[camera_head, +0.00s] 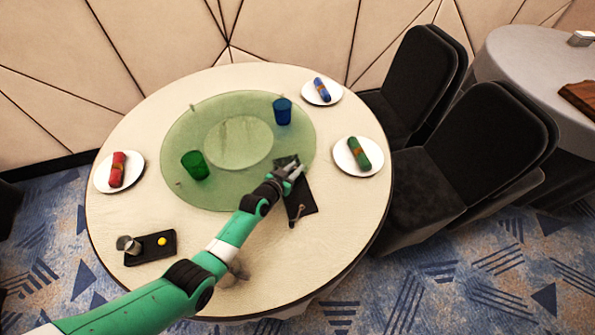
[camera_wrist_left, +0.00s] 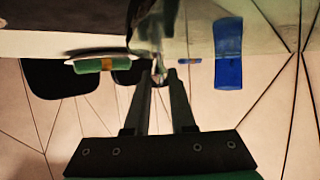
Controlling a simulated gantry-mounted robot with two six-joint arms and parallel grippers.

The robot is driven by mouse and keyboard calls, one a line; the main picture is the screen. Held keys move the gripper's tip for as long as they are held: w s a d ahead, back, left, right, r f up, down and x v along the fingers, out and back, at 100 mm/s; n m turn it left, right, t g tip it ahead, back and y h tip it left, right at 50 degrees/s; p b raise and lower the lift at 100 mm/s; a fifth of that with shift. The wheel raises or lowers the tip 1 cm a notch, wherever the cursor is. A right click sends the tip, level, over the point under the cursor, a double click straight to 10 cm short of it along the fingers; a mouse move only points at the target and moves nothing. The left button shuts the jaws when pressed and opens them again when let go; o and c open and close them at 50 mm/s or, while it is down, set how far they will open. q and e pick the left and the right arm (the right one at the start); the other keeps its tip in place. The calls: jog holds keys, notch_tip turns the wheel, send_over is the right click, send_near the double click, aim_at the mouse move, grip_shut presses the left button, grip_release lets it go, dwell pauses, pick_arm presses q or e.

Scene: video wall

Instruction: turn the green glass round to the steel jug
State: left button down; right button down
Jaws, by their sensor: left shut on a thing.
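The green glass (camera_head: 195,165) stands on the left side of the round green glass turntable (camera_head: 270,178) in the head view. The steel jug (camera_head: 127,244) stands on a dark tray at the table's front left, off the turntable. My left gripper (camera_head: 293,170) is at the turntable's right front edge, away from the green glass. In the left wrist view its fingers (camera_wrist_left: 160,77) are shut on a small upright knob (camera_wrist_left: 160,68), mostly hidden, at the turntable's edge. Similar knobs (camera_head: 193,107) show on the rim. My right gripper is not in view.
A blue glass (camera_head: 282,111) stands at the turntable's back right. White plates with red (camera_head: 118,169), blue (camera_head: 322,89) and green (camera_head: 359,153) rolled napkins surround it. Black chairs (camera_head: 470,160) stand at right.

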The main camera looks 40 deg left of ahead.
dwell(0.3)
pick_arm(q)
jog(key=c, duration=0.8)
grip_release()
jog(key=shift+o, duration=0.2)
jog(key=shift+s+d+r+p, duration=0.1)
jog(key=shift+s+r+p, duration=0.2)
jog(key=shift+s+p, duration=0.15)
jog(key=p+v, duration=0.5)
jog(key=v, duration=0.5)
jog(key=shift+s, duration=0.3)
jog(key=shift+d, duration=0.1)
